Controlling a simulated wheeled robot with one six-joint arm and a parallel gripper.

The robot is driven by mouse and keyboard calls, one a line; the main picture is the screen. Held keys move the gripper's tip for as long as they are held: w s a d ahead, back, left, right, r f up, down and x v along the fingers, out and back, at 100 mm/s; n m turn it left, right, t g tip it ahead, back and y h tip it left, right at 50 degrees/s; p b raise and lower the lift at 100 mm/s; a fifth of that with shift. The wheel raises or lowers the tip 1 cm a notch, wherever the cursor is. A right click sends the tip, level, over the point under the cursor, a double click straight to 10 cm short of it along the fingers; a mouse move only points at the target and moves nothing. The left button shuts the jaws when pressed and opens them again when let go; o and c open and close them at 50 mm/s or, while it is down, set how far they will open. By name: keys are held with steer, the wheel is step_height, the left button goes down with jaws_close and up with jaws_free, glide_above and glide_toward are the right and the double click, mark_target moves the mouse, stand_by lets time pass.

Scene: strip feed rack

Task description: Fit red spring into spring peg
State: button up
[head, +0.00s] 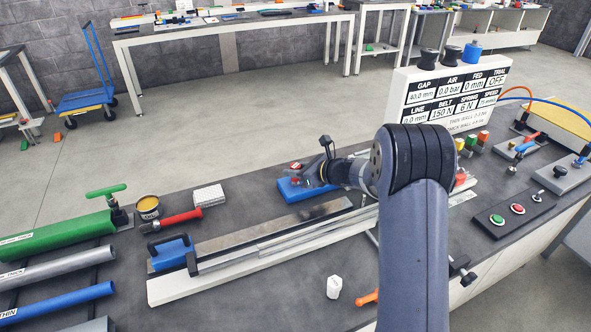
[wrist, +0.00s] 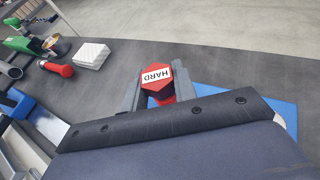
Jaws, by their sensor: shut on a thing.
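The red spring piece (wrist: 157,80) has a hexagonal red cap with a white label reading HARD. In the wrist view it sits between the two grey fingers of my gripper (wrist: 158,88), which is shut on it. Its lower part is mostly hidden behind the fingers and the dark bracket. In the head view the red cap (head: 296,166) shows just left of my gripper, over or beside a blue block (head: 290,192). The blue surface also shows below the gripper in the wrist view (wrist: 222,94). I cannot make out the spring peg for certain.
A long rail (head: 270,256) with a blue-ended clamp (head: 171,250) runs along the bench. A red-handled tool (head: 180,219), a tin (head: 147,207) and a white block (head: 209,196) lie at left. A sign board (head: 447,95) and buttons (head: 517,208) stand at right.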

steer(key=shift+f+b, duration=0.35)
steer(key=shift+f, duration=0.15)
steer(key=o, duration=1.1)
steer(key=shift+c, duration=0.2)
steer(key=b+v, duration=0.1)
steer(key=v, duration=0.9)
steer(key=shift+s+d, duration=0.25)
steer(key=shift+s, duration=0.05)
steer(key=shift+r, duration=0.1)
steer(key=p+x, duration=0.1)
steer(key=x, duration=1)
steer(key=shift+w, duration=0.1)
steer(key=shift+d+r+p, duration=0.1)
steer(key=shift+r+p, duration=0.25)
steer(key=shift+r, duration=0.15)
